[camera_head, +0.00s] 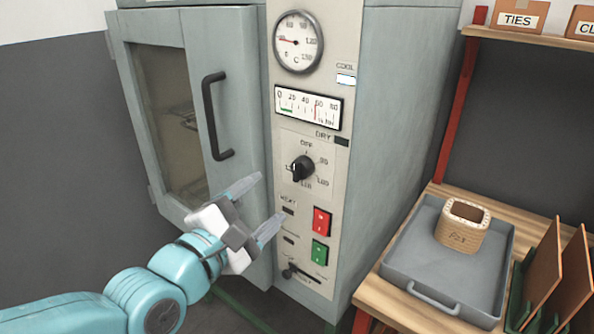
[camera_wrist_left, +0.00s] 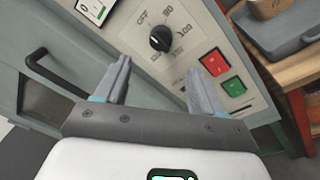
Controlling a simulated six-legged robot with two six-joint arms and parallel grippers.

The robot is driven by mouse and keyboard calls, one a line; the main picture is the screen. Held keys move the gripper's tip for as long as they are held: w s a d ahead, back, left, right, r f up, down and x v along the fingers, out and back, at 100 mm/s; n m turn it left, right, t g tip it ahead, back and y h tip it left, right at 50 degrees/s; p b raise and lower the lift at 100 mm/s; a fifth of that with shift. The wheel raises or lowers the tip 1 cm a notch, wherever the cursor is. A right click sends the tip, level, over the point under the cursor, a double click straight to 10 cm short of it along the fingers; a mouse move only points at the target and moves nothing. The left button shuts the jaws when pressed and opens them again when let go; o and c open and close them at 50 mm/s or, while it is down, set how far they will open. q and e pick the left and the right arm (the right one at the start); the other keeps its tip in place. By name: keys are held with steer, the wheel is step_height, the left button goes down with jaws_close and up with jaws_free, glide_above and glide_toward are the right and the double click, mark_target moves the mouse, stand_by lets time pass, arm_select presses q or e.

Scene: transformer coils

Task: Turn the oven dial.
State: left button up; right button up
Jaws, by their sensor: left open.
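The oven dial (camera_head: 301,168) is a black knob on the cream control panel, with printed marks around it. It also shows in the left wrist view (camera_wrist_left: 161,39), beyond and between my fingers. My left gripper (camera_head: 264,206) is open and empty, below and to the left of the dial, with its fingers pointing toward the panel. In the left wrist view the two fingers (camera_wrist_left: 162,82) stand wide apart and the dial is clear of both. The oven (camera_head: 235,80) is a pale grey-green cabinet with its glass door at the left. My right gripper is in neither view.
A red button (camera_head: 321,221) and a green button (camera_head: 319,252) sit below the dial, with a small lever (camera_head: 300,272) under them. The black door handle (camera_head: 213,115) juts out at the left. A grey tray (camera_head: 450,285) with a coil (camera_head: 463,228) stands on the wooden bench.

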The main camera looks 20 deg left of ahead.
mark_target(296, 174)
arm_select(q)
steer(key=p+x, duration=0.1)
steer(key=x, duration=0.9)
steer(key=shift+w+d, duration=0.25)
steer(key=c, duration=1)
